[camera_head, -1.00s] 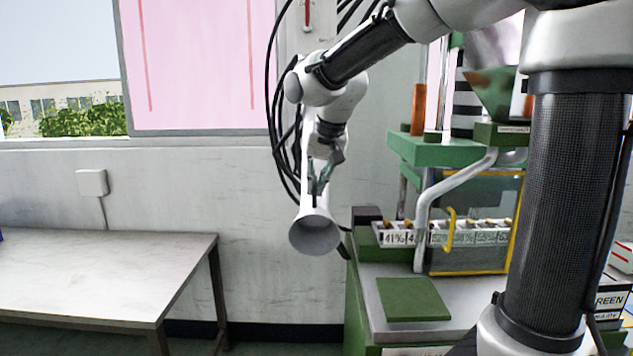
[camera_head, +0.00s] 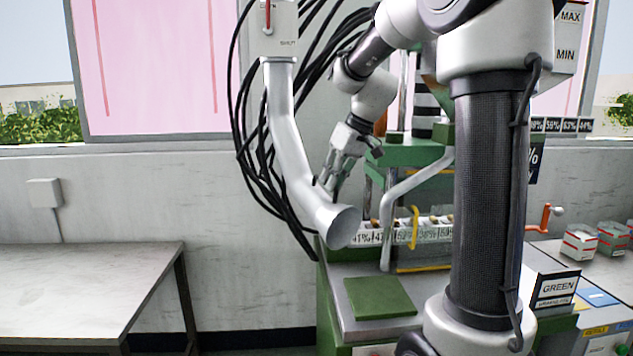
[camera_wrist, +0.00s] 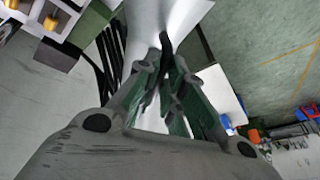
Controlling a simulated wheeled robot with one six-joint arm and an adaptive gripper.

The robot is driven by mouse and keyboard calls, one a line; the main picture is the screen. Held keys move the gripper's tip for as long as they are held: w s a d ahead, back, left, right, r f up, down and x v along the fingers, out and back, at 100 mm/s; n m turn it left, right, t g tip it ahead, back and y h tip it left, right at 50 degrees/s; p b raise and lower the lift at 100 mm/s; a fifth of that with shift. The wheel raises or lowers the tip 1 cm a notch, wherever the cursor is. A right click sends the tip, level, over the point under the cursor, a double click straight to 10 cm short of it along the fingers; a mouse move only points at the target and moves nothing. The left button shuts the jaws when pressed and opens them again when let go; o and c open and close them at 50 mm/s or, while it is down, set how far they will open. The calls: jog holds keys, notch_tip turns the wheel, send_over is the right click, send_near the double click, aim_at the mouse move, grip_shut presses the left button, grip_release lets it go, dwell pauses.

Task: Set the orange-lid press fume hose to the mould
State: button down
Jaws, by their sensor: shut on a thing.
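The fume hose (camera_head: 292,150) is a pale grey duct. It hangs from a wall box marked SHUT, bends right, and ends in a flared round mouth (camera_head: 338,226). My gripper (camera_head: 328,182) is shut on the hose just above the flare; its fingers (camera_wrist: 166,70) also meet at the pale hose (camera_wrist: 165,18) in the wrist view. The press (camera_head: 408,152) has a green platen and an orange part (camera_head: 381,123) partly hidden by my arm. The hose mouth is in the air, left of the press's lower front. I cannot make out the mould clearly.
Black cables (camera_head: 245,130) hang beside the hose. A grey bent pipe (camera_head: 388,215) and yellow handle (camera_head: 414,228) stand at the press front, near a row of labelled bins (camera_head: 367,238). A green plate (camera_head: 380,297) lies on the bench. A bare table (camera_head: 70,290) is at left.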

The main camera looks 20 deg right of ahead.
jog(key=shift+w+d+n, duration=0.25)
jog(key=shift+d+n, duration=0.1)
jog(key=shift+d, duration=0.35)
jog(key=shift+w+d+n, duration=0.25)
jog(key=shift+d+n, duration=0.1)
jog(key=shift+d, duration=0.35)
jog(key=c, duration=1.5)
grip_release()
jog(key=shift+d, duration=0.15)
jog(key=shift+c, duration=0.2)
jog(key=v, duration=1.2)
jog(key=shift+w+d, duration=0.15)
jog(key=shift+w, duration=0.1)
jog(key=shift+s, duration=0.1)
